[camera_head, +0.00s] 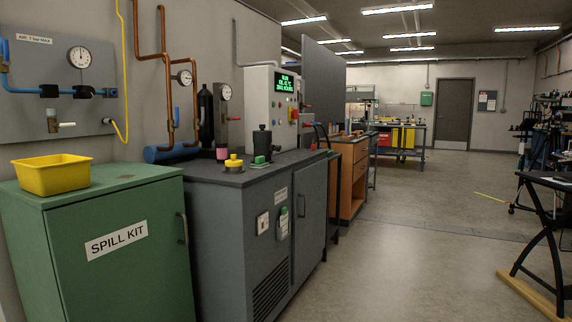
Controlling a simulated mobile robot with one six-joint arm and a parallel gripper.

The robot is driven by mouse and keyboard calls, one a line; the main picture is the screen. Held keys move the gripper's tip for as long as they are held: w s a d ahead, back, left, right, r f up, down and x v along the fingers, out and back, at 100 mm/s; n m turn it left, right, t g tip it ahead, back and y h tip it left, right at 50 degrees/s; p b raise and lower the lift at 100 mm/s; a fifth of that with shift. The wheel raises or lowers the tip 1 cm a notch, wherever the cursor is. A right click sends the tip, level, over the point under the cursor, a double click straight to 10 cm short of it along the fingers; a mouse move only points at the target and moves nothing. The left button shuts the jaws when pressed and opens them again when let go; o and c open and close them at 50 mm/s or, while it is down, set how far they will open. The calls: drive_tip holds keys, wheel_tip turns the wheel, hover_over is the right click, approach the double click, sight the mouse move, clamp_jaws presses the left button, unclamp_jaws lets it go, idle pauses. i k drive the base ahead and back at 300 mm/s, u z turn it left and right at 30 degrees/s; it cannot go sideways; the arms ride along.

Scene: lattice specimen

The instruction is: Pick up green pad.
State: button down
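A small green pad (260,160) lies near the front edge of the dark top of the grey cabinet (250,172). It is just in front of a black upright fitting (262,142); I cannot tell whether they touch. A yellow knob-like piece (233,163) on a dark base sits to the pad's left. My gripper is not in view.
A green spill kit cabinet (120,262) with a yellow bin (53,174) on top stands at left. Copper pipes, gauges and a control box (270,105) stand behind the pad. A wooden drawer unit (349,180) is beyond. The floor (415,245) at centre right is clear.

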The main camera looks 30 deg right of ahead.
sight(260, 163)
drive_tip(key=z, duration=0.75)
drive_tip(key=k, duration=1)
drive_tip(key=i, duration=0.95)
